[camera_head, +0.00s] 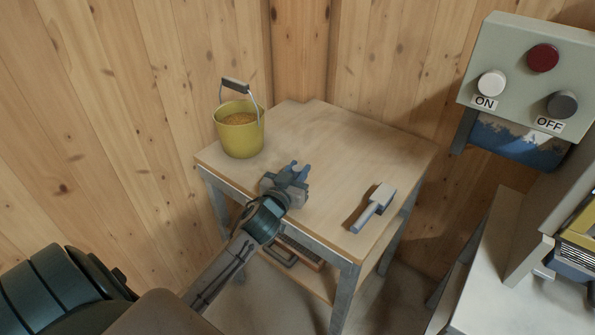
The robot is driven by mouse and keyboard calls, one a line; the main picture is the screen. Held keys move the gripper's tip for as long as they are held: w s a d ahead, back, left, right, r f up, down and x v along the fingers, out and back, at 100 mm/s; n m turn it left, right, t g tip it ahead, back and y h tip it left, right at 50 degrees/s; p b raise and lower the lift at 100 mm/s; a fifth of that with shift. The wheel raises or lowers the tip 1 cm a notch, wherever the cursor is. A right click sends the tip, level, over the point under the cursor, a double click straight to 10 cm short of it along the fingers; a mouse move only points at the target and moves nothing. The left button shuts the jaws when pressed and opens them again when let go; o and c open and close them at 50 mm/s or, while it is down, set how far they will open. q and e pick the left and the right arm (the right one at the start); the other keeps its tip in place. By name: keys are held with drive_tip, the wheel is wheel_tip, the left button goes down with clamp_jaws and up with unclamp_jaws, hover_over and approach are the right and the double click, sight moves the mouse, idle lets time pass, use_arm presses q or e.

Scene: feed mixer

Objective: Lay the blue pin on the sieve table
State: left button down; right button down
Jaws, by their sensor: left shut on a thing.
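A light wooden-topped table (330,135) on grey metal legs stands in the middle; it looks like the sieve table. My left gripper (294,172) reaches in from the lower left over the table's front left part. It is shut on the blue pin (302,171), a small blue piece showing at its fingertips. The gripper hides part of the pin. I cannot tell whether the pin touches the tabletop. My right gripper is not in view.
A yellow bucket (239,137) of grain stands at the table's back left. A grey-headed tool with a blue-grey handle (363,217) lies near the right front edge. A control box (525,80) with ON and OFF buttons hangs at right. The tabletop's back middle is clear.

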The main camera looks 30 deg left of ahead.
use_arm(q)
drive_tip(key=shift+f, duration=0.1)
drive_tip(key=c, duration=1.2)
unclamp_jaws()
drive_tip(key=shift+o, duration=0.2)
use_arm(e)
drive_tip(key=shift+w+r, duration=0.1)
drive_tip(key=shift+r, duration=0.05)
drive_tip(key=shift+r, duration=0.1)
use_arm(q)
drive_tip(key=shift+s, duration=0.4)
drive_tip(key=s+d+b, duration=0.2)
drive_tip(key=s, duration=0.9)
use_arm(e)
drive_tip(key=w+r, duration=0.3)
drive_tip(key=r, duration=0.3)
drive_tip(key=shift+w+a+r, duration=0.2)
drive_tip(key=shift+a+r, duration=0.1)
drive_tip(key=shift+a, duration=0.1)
use_arm(q)
drive_tip(key=shift+s+a, duration=0.1)
